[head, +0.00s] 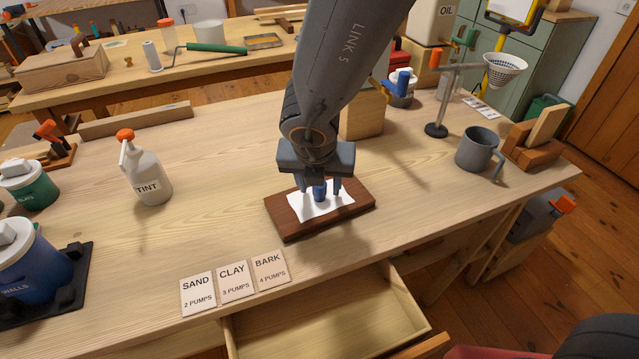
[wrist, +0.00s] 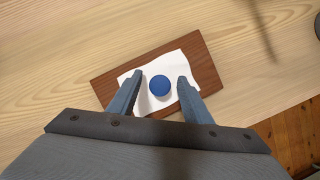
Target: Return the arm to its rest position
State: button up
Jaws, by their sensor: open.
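My arm reaches down over the workbench (head: 225,140), and my gripper (head: 320,192) is just above a dark wooden board (head: 285,222) with a white sheet (head: 335,207) on it. A small blue round-topped object (head: 319,190) stands on the sheet between my two fingers. In the wrist view my gripper (wrist: 158,88) is open, with a finger on each side of the blue object (wrist: 160,85) and gaps showing. The wooden board (wrist: 205,65) and the white sheet (wrist: 175,68) lie under it. The lower part of the blue object is partly hidden by my fingers in the head view.
A white TINT bottle (head: 148,175) stands left, a blue WALLS container (head: 35,258) at far left. A grey mug (head: 479,149) and a stand (head: 436,129) are right. Cards (head: 233,281) lie in front, above an open drawer (head: 320,320). A wooden block (head: 362,118) is behind my gripper.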

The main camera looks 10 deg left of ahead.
jog(key=p+v, duration=0.2)
jog(key=v, duration=0.5)
jog(key=shift+r+p, duration=0.2)
jog(key=shift+p, duration=0.2)
